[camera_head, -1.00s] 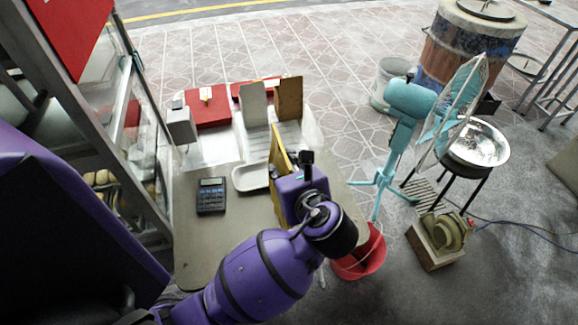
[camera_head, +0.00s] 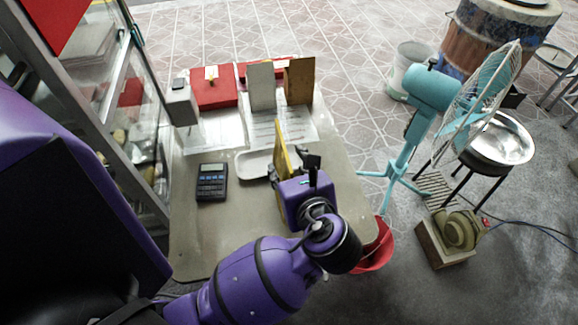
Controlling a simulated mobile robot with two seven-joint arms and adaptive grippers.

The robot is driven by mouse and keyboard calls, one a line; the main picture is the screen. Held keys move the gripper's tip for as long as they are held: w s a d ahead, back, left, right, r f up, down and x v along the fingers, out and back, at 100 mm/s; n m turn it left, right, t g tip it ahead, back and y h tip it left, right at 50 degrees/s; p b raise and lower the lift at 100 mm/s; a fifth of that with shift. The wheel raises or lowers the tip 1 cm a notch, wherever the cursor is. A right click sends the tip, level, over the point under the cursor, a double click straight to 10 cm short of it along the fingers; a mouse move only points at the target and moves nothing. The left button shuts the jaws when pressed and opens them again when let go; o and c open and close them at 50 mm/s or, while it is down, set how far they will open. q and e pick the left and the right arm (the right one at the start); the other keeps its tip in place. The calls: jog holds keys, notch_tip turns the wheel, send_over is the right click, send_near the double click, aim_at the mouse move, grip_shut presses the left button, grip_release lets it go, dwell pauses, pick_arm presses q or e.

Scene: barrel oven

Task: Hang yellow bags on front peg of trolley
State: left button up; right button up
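My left gripper (camera_head: 295,168) is over the table, at the end of the purple arm that rises from the bottom. It is seen from behind, and the purple wrist hides part of its fingers. A thin yellow piece (camera_head: 281,143), seemingly a yellow bag seen nearly edge-on, stands upright between the black fingers and appears held there. A metal-framed, glass-sided cart (camera_head: 135,85), possibly the trolley, stands at the left. I cannot make out a peg. My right gripper is not in view.
The table (camera_head: 205,240) holds a calculator (camera_head: 212,182), a white tray (camera_head: 253,164), a red box (camera_head: 213,90) and upright boards (camera_head: 262,86). A red bucket (camera_head: 377,250), teal fan (camera_head: 432,88) and metal basin (camera_head: 497,143) stand to the right. The table's front-left is clear.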

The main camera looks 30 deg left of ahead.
pick_arm(q)
jog(key=shift+r, duration=0.1)
jog(key=p+v, duration=0.1)
jog(key=v, duration=1.1)
